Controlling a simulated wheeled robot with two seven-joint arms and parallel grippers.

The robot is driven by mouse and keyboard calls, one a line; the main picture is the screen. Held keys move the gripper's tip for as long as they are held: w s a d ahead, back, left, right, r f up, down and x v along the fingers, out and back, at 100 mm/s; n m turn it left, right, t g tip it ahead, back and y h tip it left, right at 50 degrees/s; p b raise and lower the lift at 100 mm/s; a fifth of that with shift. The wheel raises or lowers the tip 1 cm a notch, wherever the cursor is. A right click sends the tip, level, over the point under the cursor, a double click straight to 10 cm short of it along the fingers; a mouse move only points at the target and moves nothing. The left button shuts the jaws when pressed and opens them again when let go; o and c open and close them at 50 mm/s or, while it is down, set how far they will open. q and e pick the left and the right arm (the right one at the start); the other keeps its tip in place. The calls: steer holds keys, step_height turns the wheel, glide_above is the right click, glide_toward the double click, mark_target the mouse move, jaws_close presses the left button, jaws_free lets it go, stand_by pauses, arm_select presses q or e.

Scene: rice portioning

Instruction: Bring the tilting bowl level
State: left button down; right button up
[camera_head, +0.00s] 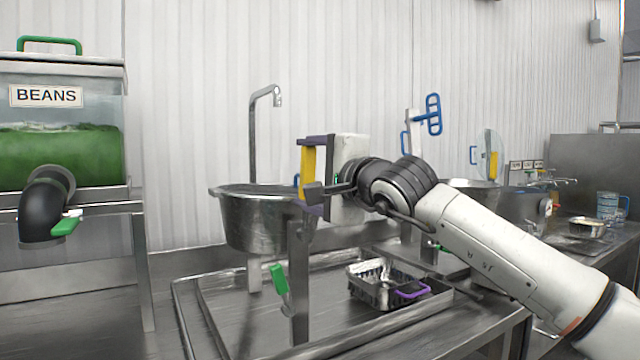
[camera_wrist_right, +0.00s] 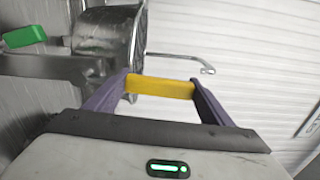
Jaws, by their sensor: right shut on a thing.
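The tilting bowl (camera_head: 262,235) is a round steel bowl held on a metal post above the steel counter. Its rim looks close to level in the head view. It also shows in the wrist view (camera_wrist_right: 104,32). My right gripper (camera_head: 309,172) is beside the bowl's right side, with its dark purple fingers above and below a yellow handle bar (camera_head: 307,160). In the wrist view the yellow bar (camera_wrist_right: 160,87) lies between the two fingertips of my right gripper (camera_wrist_right: 160,86), which is shut on it. The bowl's inside is mostly hidden. My left gripper is not in view.
A beans dispenser (camera_head: 62,130) with a black spout stands at the left. A green lever (camera_head: 279,280) hangs below the bowl. A small metal tray (camera_head: 362,292) with a purple handle lies on the counter. A second bowl (camera_head: 468,190) stands farther right. A tap (camera_head: 253,130) rises behind.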

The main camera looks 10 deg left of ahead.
steer(key=shift+s+a+n, duration=0.3)
steer(key=shift+a+n, duration=0.05)
steer(key=shift+n, duration=0.05)
steer(key=o, duration=1.5)
steer(key=shift+d, duration=0.1)
steer(key=shift+s+d+b, duration=0.15)
steer(key=shift+s+b, duration=0.15)
steer(key=shift+b, duration=0.15)
steer(key=b+v, duration=0.3)
steer(key=v, duration=0.6)
steer(key=shift+s+d, duration=0.2)
